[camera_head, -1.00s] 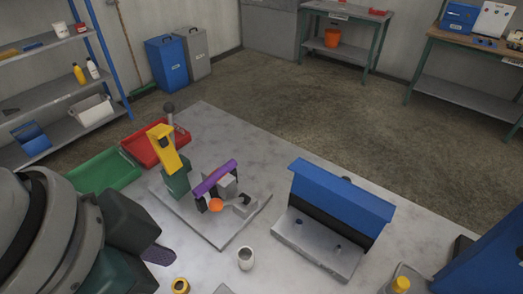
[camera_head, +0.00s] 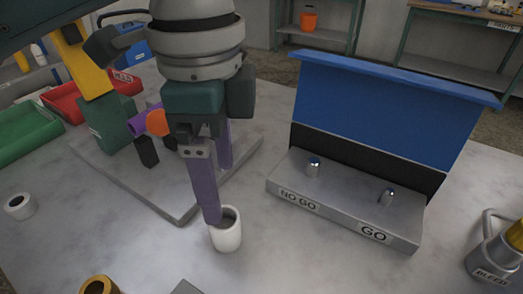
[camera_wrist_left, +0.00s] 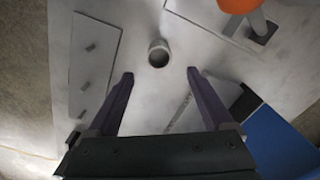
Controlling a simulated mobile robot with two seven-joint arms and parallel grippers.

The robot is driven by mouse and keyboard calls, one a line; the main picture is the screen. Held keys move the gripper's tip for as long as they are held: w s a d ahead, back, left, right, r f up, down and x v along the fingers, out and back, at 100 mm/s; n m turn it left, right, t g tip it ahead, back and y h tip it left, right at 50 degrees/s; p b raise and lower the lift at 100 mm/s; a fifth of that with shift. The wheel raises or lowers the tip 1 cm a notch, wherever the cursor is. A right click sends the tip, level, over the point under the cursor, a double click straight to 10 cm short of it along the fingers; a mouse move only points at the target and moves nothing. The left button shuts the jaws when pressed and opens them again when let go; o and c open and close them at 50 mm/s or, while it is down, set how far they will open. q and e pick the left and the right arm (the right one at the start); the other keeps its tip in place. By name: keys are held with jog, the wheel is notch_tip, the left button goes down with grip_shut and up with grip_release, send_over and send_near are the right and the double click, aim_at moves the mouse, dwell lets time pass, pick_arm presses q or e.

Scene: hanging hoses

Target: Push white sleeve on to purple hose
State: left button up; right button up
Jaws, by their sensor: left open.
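The white sleeve (camera_head: 228,238) stands upright on the table in front of the fixture; it also shows in the left wrist view (camera_wrist_left: 158,55). My left gripper (camera_head: 218,193) is open and empty and points down at it. One purple finger overlaps the sleeve's rim in the head view. In the left wrist view the sleeve lies just beyond and between the fingertips (camera_wrist_left: 160,75). The purple hose (camera_head: 138,124) is held in the fixture on the grey plate, an orange piece (camera_head: 158,122) beside it. My left arm hides much of the fixture. My right gripper is out of view.
A second white ring (camera_head: 19,206) lies at the left and a brass ring (camera_head: 98,286) at the front edge. The blue-hooded gauge stand (camera_head: 395,95) with two pins is to the right. A bleed can (camera_head: 492,262) is far right. Red (camera_head: 65,102) and green (camera_head: 22,140) trays are at left.

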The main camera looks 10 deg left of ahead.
aim_at(224, 228)
pick_arm(q)
notch_tip(224, 228, down, 4)
jog(key=shift+s+r, duration=0.15)
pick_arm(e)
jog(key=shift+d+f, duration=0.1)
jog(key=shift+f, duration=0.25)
pick_arm(q)
notch_tip(224, 228, down, 5)
jog(key=shift+a+f+b, duration=0.15)
jog(key=shift+b, duration=0.7)
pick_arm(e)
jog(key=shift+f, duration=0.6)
pick_arm(q)
grip_shut()
